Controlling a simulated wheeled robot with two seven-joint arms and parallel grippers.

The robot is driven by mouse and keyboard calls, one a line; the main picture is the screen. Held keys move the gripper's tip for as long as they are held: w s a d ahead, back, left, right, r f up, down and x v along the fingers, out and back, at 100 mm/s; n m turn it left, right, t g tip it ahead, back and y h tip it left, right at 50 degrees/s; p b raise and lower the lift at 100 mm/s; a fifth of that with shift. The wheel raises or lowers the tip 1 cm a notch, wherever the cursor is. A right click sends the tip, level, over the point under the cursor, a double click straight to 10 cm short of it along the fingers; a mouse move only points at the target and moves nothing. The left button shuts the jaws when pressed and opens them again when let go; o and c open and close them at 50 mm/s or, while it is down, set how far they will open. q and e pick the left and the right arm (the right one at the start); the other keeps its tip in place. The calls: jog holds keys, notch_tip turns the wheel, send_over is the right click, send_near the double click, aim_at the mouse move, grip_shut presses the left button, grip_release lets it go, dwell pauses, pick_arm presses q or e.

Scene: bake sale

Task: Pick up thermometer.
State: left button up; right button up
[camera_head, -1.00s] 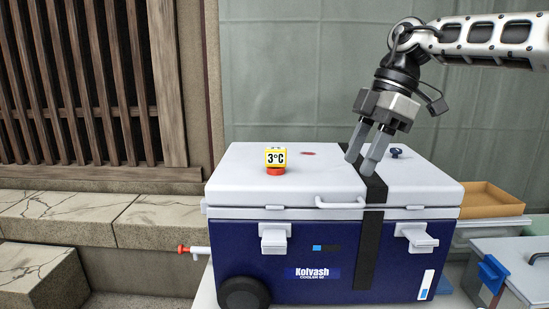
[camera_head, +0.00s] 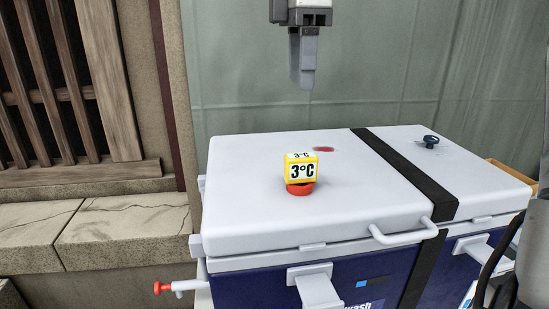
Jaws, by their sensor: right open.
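The thermometer (camera_head: 301,169) is a small yellow and white block marked "3°C" on a red round base. It stands upright on the white lid (camera_head: 260,206) of a blue cooler (camera_head: 385,276). My right gripper (camera_head: 303,78) hangs above the back edge of the lid, pointing down. It is over the thermometer in the picture, apart from it and empty. Its fingers line up one behind the other from this angle. My left gripper does not show.
A black strap (camera_head: 408,173) crosses the lid, with a dark blue knob (camera_head: 431,141) right of it. A red mark (camera_head: 323,149) lies behind the thermometer. A white handle (camera_head: 404,233) is at the lid's front edge. A spigot with a red tip (camera_head: 172,287) sticks out at left.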

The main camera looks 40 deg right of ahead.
send_near(301, 155)
jog(key=shift+s+a+f, duration=0.2)
jog(key=shift+s+f, duration=0.15)
jog(key=shift+s, duration=0.2)
notch_tip(301, 155, down, 4)
jog(key=shift+w, duration=0.15)
jog(key=shift+f, duration=0.45)
jog(key=f, duration=0.3)
jog(key=f+p, duration=0.1)
jog(key=shift+w+d+f, duration=0.25)
jog(key=shift+w, duration=0.1)
jog(key=shift+f, duration=0.2)
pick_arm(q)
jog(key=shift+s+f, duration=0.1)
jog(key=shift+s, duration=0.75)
pick_arm(e)
grip_shut()
